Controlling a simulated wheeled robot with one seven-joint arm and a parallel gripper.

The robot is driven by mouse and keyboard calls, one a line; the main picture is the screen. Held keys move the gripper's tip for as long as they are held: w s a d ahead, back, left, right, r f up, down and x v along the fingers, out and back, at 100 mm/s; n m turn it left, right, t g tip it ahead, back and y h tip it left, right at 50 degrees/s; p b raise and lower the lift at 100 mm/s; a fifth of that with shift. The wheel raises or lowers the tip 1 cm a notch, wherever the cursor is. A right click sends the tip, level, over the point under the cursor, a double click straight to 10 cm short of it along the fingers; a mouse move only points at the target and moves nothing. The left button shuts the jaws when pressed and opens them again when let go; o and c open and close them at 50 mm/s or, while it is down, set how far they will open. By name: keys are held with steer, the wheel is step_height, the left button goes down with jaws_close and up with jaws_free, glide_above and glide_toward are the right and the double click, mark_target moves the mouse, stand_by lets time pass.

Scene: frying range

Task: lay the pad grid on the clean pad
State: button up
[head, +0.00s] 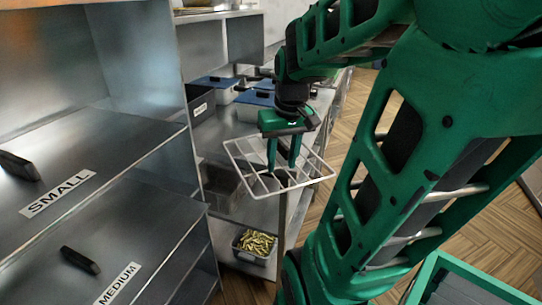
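The pad grid (237,157) is a pale wire rack with a rectangular rim and crossing bars. It hangs in the air at the middle of the head view, slightly tilted, in front of the counter edge and partly over the floor. My gripper (283,166) points down at the middle of the grid. Its two green fingers stand some way apart, with their tips at the bars, and the grid appears held between them. The exact contact is too small to see. Dark shapes show through the bars; I cannot tell what they are. I cannot make out a clean pad.
Steel cabinets labelled SMALL (58,193) and MEDIUM (118,284) stand at the left. A container of yellow-green pieces (256,244) sits low below the grid. Blue-lidded containers (215,82) stand on the counter behind. Wooden floor (345,140) is clear at the right.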

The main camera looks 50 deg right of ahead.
steer(key=n+t+h, duration=0.1)
steer(key=t, duration=0.1)
glide_toward(282, 143)
steer(key=shift+s+a+r, duration=0.1)
steer(key=shift+s+a, duration=0.1)
steer(key=shift+s, duration=0.2)
steer(key=shift+w+d, duration=0.15)
steer(key=shift+d, duration=0.05)
steer(key=x, duration=0.5)
steer(key=shift+w+d, duration=0.1)
steer(key=shift+x, duration=2.8)
jaws_close()
